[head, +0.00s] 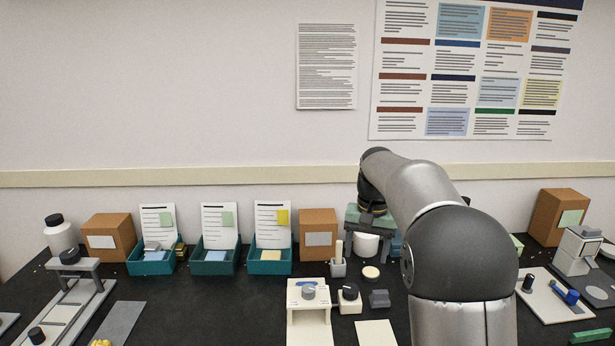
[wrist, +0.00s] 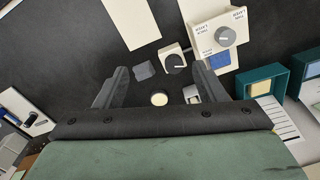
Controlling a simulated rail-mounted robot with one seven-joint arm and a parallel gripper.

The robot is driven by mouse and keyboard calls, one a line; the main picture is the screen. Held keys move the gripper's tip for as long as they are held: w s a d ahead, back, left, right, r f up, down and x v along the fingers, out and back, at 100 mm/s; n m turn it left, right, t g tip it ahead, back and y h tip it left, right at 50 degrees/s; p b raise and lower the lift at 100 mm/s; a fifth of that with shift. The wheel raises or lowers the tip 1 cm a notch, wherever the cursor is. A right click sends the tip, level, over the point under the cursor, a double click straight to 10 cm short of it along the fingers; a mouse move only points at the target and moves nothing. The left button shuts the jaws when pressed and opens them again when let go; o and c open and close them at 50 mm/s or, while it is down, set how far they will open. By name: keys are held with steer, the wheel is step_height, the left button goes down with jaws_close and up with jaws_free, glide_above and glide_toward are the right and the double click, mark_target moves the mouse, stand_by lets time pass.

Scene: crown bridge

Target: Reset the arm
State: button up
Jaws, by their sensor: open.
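My gripper (head: 368,232) is at the end of my raised arm in the head view, pointing down over the back middle of the black worktop. In the wrist view my gripper (wrist: 158,82) has its two dark fingers wide apart with nothing held between them. Below and between the fingers lie a dark grey block (wrist: 143,70), a small box with a black knob (wrist: 172,60) and a round cream disc (wrist: 160,98). My arm hides part of the worktop right of centre in the head view.
A white dial stand (head: 309,315) is at the front middle. Teal bins with cards (head: 215,262) and cardboard boxes (head: 108,238) line the back. A grey rail fixture (head: 70,300) is at left. A white tray with blue parts (head: 555,298) is at right.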

steer(key=s+f+n, duration=0.1)
steer(key=s+f, duration=0.3)
steer(key=s, duration=1.3)
steer(key=s+a+f+n, duration=0.1)
steer(key=s+f, duration=0.4)
steer(key=s, duration=1.2)
steer(key=shift+a+f+n, duration=0.15)
steer(key=shift+n, duration=0.65)
